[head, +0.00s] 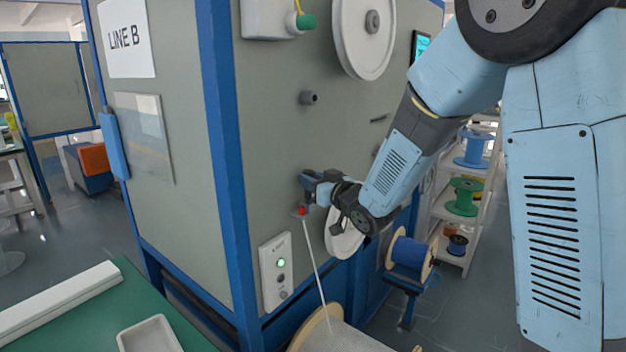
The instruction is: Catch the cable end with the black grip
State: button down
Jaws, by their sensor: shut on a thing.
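My gripper (321,186) is at the front face of the grey cabinet, near its blue corner post. It is shut on a small dark piece, which looks like the black grip (307,180); the fingers partly hide it. The cable end (303,211) has a red tip and sits at a small bracket just below the grip. I cannot tell whether the grip touches it. The white cable (314,260) runs from there down to a large spool (350,340) at the bottom edge.
A control panel (276,271) with a lit green button is left of the cable. A white wheel (343,240) is behind my wrist. A blue spool (409,252) on a stand is to the right. A green table (100,315) with a white tray (150,335) is at lower left.

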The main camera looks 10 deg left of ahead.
jog(key=shift+f, duration=1.15)
jog(key=shift+f, duration=0.3)
jog(key=shift+r, duration=0.1)
dwell(0.6)
jog(key=shift+r, duration=2.1)
jog(key=shift+s, duration=0.1)
